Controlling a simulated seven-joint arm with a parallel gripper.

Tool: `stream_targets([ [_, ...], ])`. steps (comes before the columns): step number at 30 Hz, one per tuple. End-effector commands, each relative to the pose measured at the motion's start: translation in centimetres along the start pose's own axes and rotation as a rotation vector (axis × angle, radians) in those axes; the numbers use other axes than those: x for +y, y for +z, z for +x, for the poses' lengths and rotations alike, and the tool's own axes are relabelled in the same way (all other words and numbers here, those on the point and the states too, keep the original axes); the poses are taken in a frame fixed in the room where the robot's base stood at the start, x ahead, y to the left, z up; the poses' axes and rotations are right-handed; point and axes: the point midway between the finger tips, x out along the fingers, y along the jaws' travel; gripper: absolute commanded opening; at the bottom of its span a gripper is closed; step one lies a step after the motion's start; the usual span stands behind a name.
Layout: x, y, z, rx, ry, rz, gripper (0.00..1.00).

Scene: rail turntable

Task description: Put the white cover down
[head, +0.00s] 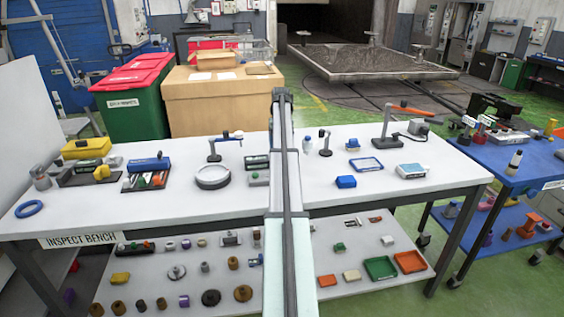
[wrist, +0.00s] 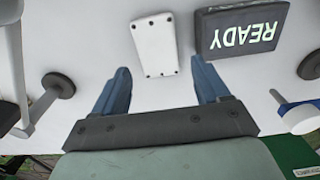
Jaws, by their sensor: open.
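The white cover (wrist: 157,45) shows in the wrist view as a small pale plate with screw-like dots near its corners. It lies on the white bench top (wrist: 95,30), just beyond and between my fingertips. My gripper (wrist: 160,66) is open, with its two blue fingers spread wide. The cover appears free of both fingers; its exact height gap to them I cannot tell. In the head view my arm runs up the middle of the picture and I cannot make out the gripper's fingers or the cover there.
A dark block marked READY (wrist: 242,28) sits close right of the cover. A stand with a round dark base (wrist: 58,86) is at left, a blue and white item (wrist: 298,116) at right. The inspect bench (head: 130,215) holds instruments on both sides of my arm.

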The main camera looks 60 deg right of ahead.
Motion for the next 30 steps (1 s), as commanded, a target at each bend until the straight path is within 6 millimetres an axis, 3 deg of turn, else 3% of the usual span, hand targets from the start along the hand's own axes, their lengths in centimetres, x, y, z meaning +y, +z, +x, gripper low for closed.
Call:
stream_targets([
  [8,0.1,0.1,1.6,0.0,0.0,0.0,0.74],
  [18,0.3,0.3,5.6,0.0,0.0,0.0,0.74],
  [26,0.3,0.2,5.9,0.001,0.0,0.0,0.74],
  [30,0.3,0.2,5.9,0.001,0.0,0.0,0.61],
])
